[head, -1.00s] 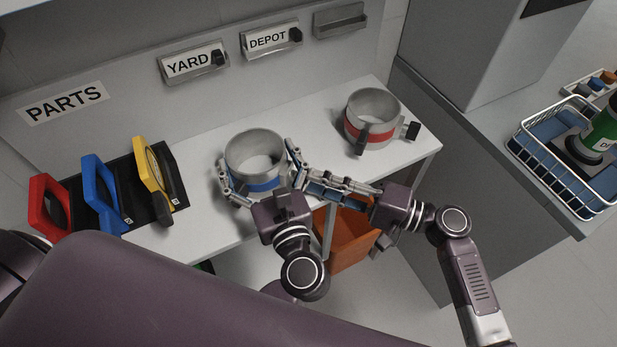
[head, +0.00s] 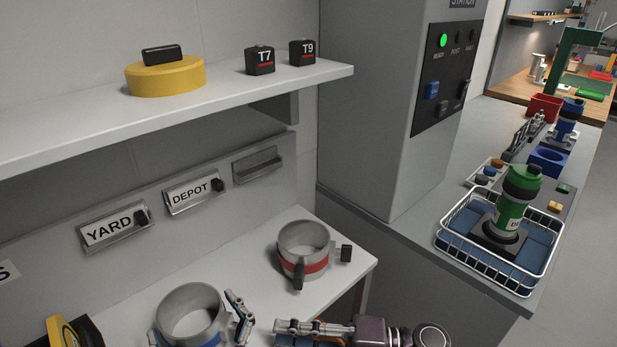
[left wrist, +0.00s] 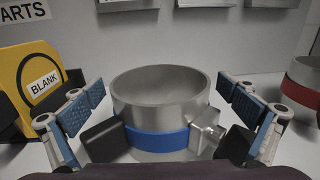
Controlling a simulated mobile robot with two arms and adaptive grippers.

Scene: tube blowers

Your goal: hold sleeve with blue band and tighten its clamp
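The grey sleeve with the blue band (head: 190,303) stands upright on the bench, cut off by the head view's bottom edge. In the left wrist view the sleeve (left wrist: 160,88) stands between the fingers of my left gripper (left wrist: 160,98), with its blue band (left wrist: 158,140) low down. A black grip and a metal clamp piece with a black knob (left wrist: 235,143) flank the band. My left gripper (head: 192,314) is open around the sleeve, with gaps on both sides. My right gripper (head: 280,328) is just right of it, partly cut off; its opening is unclear.
A sleeve with a red band (head: 303,252) stands right of the blue one. A shelf (head: 220,107) overhangs the bench's back. YARD (head: 113,230) and DEPOT (head: 194,192) holders are on the back panel. A yellow BLANK piece (left wrist: 30,85) stands left; a wire basket (head: 470,250) is farther right.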

